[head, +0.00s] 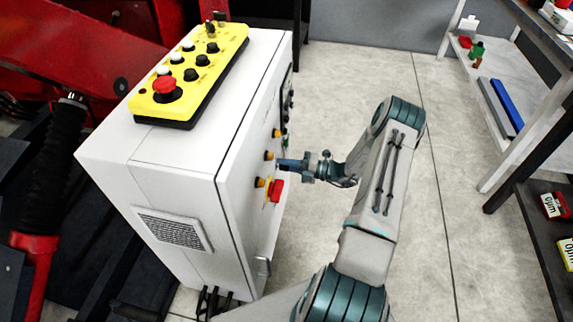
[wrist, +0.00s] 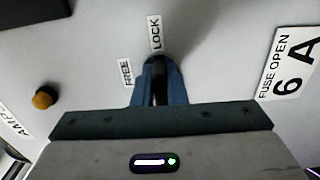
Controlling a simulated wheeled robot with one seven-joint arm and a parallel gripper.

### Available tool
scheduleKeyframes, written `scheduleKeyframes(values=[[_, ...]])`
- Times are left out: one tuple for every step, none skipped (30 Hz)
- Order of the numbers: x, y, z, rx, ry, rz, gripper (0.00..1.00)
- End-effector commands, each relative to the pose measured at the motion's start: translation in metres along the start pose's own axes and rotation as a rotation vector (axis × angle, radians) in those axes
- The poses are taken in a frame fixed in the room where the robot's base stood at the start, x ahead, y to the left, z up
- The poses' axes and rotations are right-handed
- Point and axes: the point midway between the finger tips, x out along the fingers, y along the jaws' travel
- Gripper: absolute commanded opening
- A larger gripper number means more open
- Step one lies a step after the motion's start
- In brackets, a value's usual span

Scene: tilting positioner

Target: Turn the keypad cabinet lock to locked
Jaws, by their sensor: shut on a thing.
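The white cabinet (head: 250,110) stands left of my arm in the head view. My gripper (head: 285,165) reaches its front panel from the right. In the wrist view my gripper (wrist: 158,66) has its blue fingers closed around a dark lock knob (wrist: 160,90), and the fingers hide most of it. A LOCK label (wrist: 155,33) is just above the fingertips and a FREE label (wrist: 126,72) is at their upper left. The visible part of the knob runs roughly up toward LOCK, but its exact angle is hard to tell.
An orange button (wrist: 43,98) is left of the fingers, and a FUSE OPEN 6 A label (wrist: 288,65) is to the right. A red switch (head: 276,190) sits close below my gripper. A yellow control box (head: 215,60) lies on the cabinet top. Shelving (head: 500,130) stands at right; floor between is clear.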

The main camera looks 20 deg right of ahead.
Motion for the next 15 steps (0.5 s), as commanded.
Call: scheduleKeyframes(values=[[-0.0003, 0.0000, 0.0005, 0.001, -0.002, 0.000, 0.00], [-0.0002, 0.0000, 0.0005, 0.001, -0.002, 0.000, 0.00], [-0.0002, 0.0000, 0.0005, 0.001, -0.002, 0.000, 0.00], [-0.0002, 0.0000, 0.0005, 0.001, -0.002, 0.000, 0.00], [-0.0003, 0.0000, 0.0005, 0.001, -0.002, 0.000, 0.00], [-0.0003, 0.0000, 0.0005, 0.001, -0.002, 0.000, 0.20], [-0.0002, 0.0000, 0.0004, 0.001, -0.002, 0.000, 0.28], [-0.0002, 0.0000, 0.0004, 0.001, -0.002, 0.000, 0.34], [-0.0002, 0.0000, 0.0003, 0.001, -0.001, 0.000, 0.34], [-0.0002, 0.0000, 0.0003, 0.001, -0.001, 0.000, 0.34], [-0.0002, 0.0000, 0.0003, 0.001, -0.001, 0.000, 0.34], [-0.0002, 0.0000, 0.0002, 0.000, -0.001, 0.000, 0.34], [-0.0001, 0.0000, 0.0002, 0.000, -0.001, 0.000, 0.34], [-0.0001, 0.0000, 0.0002, 0.000, -0.001, 0.000, 0.34], [-0.0002, 0.0000, 0.0001, 0.000, -0.001, 0.000, 0.34]])
